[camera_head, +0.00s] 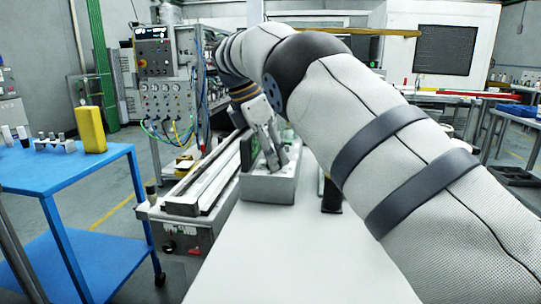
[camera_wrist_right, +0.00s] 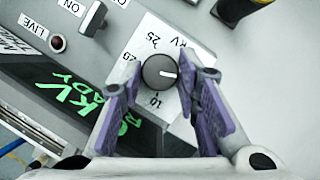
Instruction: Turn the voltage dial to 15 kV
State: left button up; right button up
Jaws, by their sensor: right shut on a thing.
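The voltage dial (camera_wrist_right: 158,72) is a round dark knob on a white scale plate (camera_wrist_right: 150,28) in the right wrist view. The marks 10, 20, 25 and kV can be read; a 15 mark is not visible, and the left finger covers part of that side. A short pale mark on the knob points to the picture's right. My right gripper (camera_wrist_right: 167,80) has its purple-padded fingers on either side of the knob and is shut on it. In the head view my right gripper (camera_head: 272,158) reaches down into the grey box (camera_head: 268,190), hiding the dial. My left gripper is not in view.
Beside the dial, a dark display (camera_wrist_right: 75,95) shows green kV READY text. A long metal rail unit (camera_head: 200,190) stands left of the box. The white tabletop (camera_head: 290,260) in front is clear.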

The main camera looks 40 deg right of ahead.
jog(key=o, duration=0.9)
